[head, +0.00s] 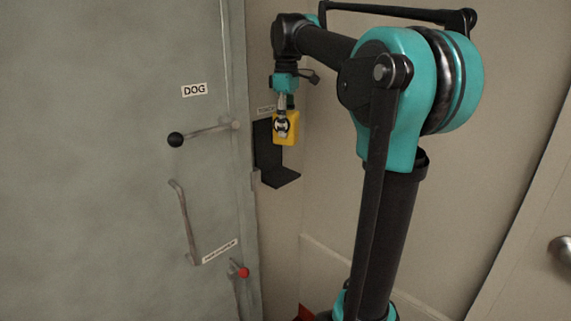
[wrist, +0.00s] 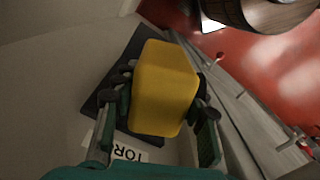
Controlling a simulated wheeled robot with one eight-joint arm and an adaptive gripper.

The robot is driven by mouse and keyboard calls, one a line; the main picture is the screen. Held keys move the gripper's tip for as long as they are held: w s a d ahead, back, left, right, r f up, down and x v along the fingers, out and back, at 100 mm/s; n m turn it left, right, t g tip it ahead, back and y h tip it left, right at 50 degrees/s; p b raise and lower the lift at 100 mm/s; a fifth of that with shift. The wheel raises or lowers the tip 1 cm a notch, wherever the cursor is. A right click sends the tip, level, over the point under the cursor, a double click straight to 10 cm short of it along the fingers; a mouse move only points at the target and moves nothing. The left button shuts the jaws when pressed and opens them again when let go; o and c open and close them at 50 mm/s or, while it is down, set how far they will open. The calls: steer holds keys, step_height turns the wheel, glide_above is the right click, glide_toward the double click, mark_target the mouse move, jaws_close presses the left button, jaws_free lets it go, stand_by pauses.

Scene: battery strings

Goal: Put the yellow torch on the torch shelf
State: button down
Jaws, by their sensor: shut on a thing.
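The yellow torch (head: 288,128) is a boxy yellow block with a dark round front. My gripper (head: 282,108) is shut on it and holds it from above, in front of the black torch shelf. In the wrist view the torch (wrist: 165,85) sits between the two fingers of my gripper (wrist: 160,100). The torch shelf (head: 281,178) is a black bracket on the wall, with a back plate and a flat ledge. In the head view the torch is above the ledge, with a gap below it. In the wrist view the shelf (wrist: 115,75) is partly hidden behind the torch.
A grey metal door (head: 100,230) with a "DOG" label, a lever with a black knob (head: 175,140) and a handle (head: 184,220) stands left of the shelf. A red-knobbed lever (head: 243,272) is lower down. Beige wall lies right of the shelf. Another door knob (head: 561,250) is far right.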

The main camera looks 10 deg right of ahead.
step_height(320, 180, down, 12)
stand_by(0.5)
steer(key=shift+f, duration=0.1)
steer(key=c, duration=0.9)
jaws_free()
steer(key=shift+o, duration=0.2)
step_height(320, 180, up, 12)
steer(key=shift+r, duration=0.1)
